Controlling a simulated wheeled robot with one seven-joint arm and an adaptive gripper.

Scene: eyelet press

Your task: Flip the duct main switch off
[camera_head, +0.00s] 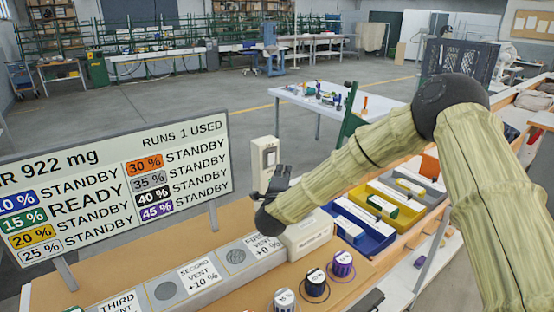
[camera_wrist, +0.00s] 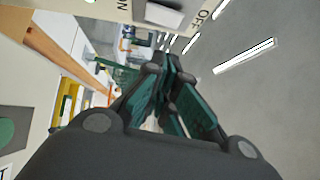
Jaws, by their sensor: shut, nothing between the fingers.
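The duct main switch is a beige box (camera_head: 263,152) standing upright behind the vent row, with a small rocker (camera_head: 271,157) on its face. In the wrist view the pale rocker (camera_wrist: 165,13) lies at the top edge, between the letters ON on the left and OFF on the right. I cannot tell which way it is tipped. My gripper (camera_head: 282,170) is in front of the box's lower right part. In the wrist view its dark green fingers (camera_wrist: 163,62) are together and empty, with the tips just below the rocker. I cannot tell whether they touch it.
A sign board (camera_head: 115,180) on the left reads "15 % READY", the others STANDBY. The vent row (camera_head: 217,264) runs below the switch. Coloured bins (camera_head: 372,241) and capped pots (camera_head: 315,282) stand to the right. Open floor lies behind the bench.

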